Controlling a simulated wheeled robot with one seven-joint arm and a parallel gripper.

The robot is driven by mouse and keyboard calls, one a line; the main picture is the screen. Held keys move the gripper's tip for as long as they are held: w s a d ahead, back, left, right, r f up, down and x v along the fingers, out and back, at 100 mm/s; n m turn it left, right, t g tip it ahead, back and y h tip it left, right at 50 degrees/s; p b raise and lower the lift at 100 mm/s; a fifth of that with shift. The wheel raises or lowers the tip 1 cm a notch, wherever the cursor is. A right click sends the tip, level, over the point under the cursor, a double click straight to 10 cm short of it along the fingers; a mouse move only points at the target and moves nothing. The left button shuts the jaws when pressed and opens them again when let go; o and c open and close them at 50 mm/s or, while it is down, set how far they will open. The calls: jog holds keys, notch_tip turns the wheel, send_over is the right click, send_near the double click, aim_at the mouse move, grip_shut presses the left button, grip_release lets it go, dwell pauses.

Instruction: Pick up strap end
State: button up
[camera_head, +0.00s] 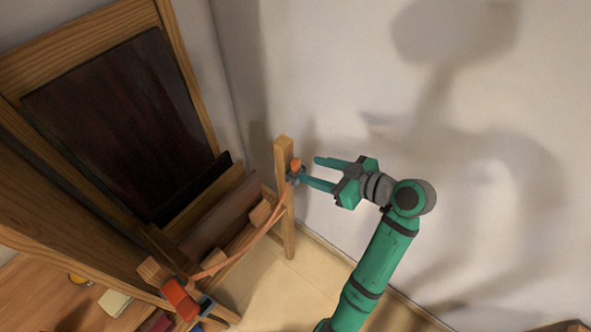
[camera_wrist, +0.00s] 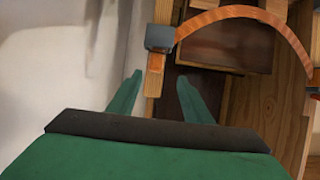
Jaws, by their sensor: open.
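An orange-brown strap (camera_head: 238,252) hangs in a curve between a wooden post (camera_head: 284,150) and the lower left of the chair-like wooden frame. Its near end, an orange tip (camera_head: 296,166) with a dark grey block, is at the upper part of the post. In the wrist view the strap (camera_wrist: 235,13) arches right from the grey block (camera_wrist: 160,38), with the orange tip (camera_wrist: 156,62) below it. My gripper (camera_head: 311,171) is open, its fingertips close to this end. In the wrist view the fingers (camera_wrist: 160,78) straddle the line of the tip; contact cannot be told.
The wooden frame (camera_head: 185,40) with a dark panel (camera_head: 120,120) fills the left. A red-orange piece (camera_head: 180,298) is at the strap's other end. A white wall (camera_head: 480,150) stands behind and right of my arm. Pale floor (camera_head: 285,300) shows below the post.

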aim_at(299, 164)
jog(key=shift+w+d+x, duration=0.1)
jog(key=shift+x, duration=0.95)
jog(key=shift+w+d+x, duration=0.1)
jog(key=shift+w+x, duration=0.05)
jog(key=shift+x, duration=0.95)
jog(key=shift+w+d+x, duration=0.1)
jog(key=shift+x, duration=0.95)
jog(key=shift+c, duration=0.3)
grip_shut()
